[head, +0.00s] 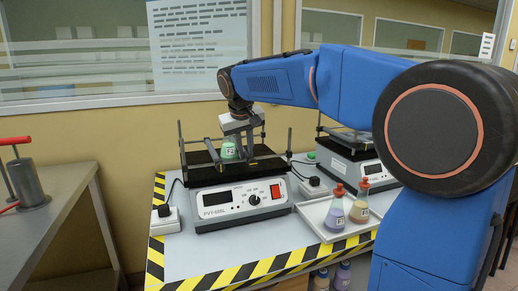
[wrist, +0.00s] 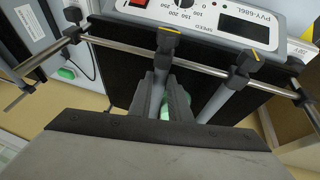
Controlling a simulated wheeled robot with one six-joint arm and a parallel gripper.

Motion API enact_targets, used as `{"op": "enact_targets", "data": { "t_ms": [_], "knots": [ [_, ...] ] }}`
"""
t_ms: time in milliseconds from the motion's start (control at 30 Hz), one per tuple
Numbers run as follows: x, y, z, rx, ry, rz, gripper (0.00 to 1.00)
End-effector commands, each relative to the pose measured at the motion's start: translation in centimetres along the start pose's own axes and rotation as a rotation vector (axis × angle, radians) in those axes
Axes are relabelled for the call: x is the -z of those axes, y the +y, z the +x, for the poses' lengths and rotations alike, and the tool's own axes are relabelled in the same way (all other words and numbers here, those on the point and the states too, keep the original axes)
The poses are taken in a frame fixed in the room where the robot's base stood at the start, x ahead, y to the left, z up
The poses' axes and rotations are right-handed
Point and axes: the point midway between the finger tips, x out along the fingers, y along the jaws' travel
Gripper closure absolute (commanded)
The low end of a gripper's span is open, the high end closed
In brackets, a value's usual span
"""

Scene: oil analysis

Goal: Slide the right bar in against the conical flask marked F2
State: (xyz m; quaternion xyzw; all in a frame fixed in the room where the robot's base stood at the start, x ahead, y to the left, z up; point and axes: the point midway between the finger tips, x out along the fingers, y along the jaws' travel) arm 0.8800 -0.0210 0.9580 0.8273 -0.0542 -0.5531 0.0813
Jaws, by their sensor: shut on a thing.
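The conical flask marked F2 (head: 229,150), with green contents, stands on the black platform of the front shaker (head: 238,203). In the wrist view only slivers of its green body (wrist: 180,98) show beside my fingers. My gripper (head: 240,142) points down just right of the flask. In the wrist view my gripper (wrist: 160,95) is shut around the right bar (wrist: 166,45), which has a black, yellow-marked end clamp. The left bar (wrist: 232,80) lies on the flask's other side. Whether the right bar touches the flask is hidden by my fingers.
A white tray (head: 312,218) at the right holds two red-stoppered flasks, one purple (head: 335,212) and one orange (head: 359,208). A second shaker (head: 345,165) stands behind it. Upright posts rise at the front shaker's corners. A hazard-striped edge borders the table.

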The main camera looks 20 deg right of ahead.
Motion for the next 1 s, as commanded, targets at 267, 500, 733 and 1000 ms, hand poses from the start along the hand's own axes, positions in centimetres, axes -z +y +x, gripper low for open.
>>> {"op": "enact_targets", "data": {
  "t_ms": [267,500,733,1000],
  "knots": [
    [0.2,-2.2,-0.5,0.000,0.002,0.000,1.00],
    [0.2,-2.3,-0.5,0.000,0.002,0.000,1.00],
    [0.2,-2.3,-0.5,0.000,0.001,0.000,0.64],
    [0.2,-2.2,-0.8,0.000,0.001,0.000,0.64]
  ]
}}
